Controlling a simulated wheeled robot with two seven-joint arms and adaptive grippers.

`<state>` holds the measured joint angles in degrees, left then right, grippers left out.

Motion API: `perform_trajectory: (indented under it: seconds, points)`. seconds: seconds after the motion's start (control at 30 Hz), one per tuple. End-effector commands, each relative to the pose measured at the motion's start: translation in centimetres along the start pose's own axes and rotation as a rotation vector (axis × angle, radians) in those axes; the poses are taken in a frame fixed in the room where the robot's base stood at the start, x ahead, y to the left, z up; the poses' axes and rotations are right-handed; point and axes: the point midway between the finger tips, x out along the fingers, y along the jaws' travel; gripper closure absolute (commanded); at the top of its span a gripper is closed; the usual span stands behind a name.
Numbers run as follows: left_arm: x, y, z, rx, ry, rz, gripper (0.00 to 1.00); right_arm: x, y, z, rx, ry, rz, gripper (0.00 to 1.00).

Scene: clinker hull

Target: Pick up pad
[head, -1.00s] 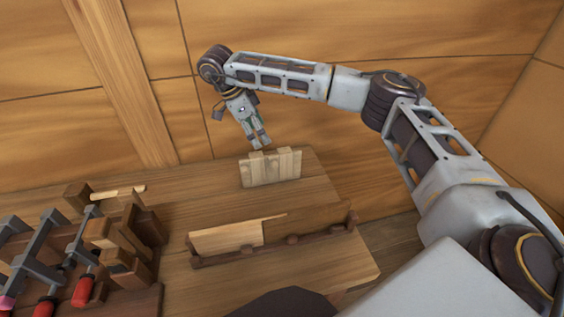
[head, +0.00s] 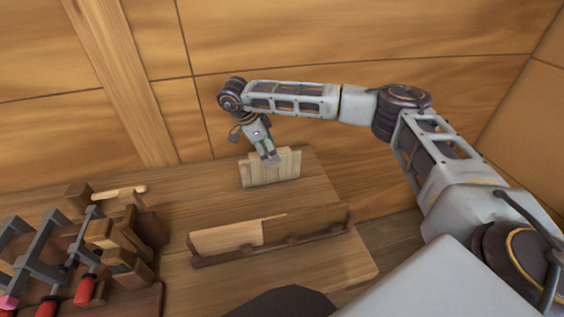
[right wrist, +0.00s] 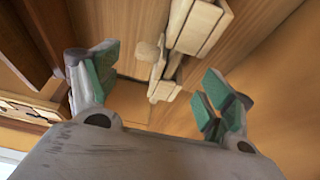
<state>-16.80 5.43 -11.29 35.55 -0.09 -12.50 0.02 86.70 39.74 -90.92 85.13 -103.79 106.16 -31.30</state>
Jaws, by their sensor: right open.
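Pale wooden blocks, which look like the pads, stand in an upright group (head: 270,168) at the back of the bench in the head view. I cannot tell which single one is the pad. My right gripper (head: 271,158) points down at this group, its fingertips just above or in front of the top edge; contact cannot be told. In the right wrist view the right gripper (right wrist: 158,88) is open, with green-lined fingers wide apart. Pale blocks (right wrist: 198,25) and smaller pale pieces (right wrist: 166,78) show beyond and between the fingers. My left gripper is not in view.
A long wooden rack (head: 320,228) holding a pale board (head: 227,237) lies in front of the blocks. Clamps with red handles (head: 86,289) and wooden blocks crowd the left. A plank wall (head: 330,40) rises close behind. Bare bench (head: 195,190) lies left of the blocks.

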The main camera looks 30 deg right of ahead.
Motion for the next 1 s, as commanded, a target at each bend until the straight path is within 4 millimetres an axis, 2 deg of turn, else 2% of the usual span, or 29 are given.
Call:
perform_trajectory:
  seconds: [0.27, 0.53, 0.7, 0.83, 1.0]
  points:
    - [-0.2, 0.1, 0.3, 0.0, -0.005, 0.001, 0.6, 0.5, 0.1, 0.0, 0.0, 0.001, 0.001, 0.19]
    - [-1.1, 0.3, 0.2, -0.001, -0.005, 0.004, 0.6, 3.1, 0.3, -0.1, 0.0, 0.002, 0.002, 0.19]
    - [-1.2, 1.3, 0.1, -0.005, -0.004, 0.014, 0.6, 4.7, 0.3, 0.0, 0.0, 0.0, 0.002, 0.19]
    - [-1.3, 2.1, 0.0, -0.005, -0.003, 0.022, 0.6, 5.2, 0.2, 0.0, 0.0, 0.001, 0.0, 0.19]
    - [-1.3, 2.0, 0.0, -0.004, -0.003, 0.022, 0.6, 5.2, 0.2, 0.0, 0.0, 0.001, 0.0, 0.19]
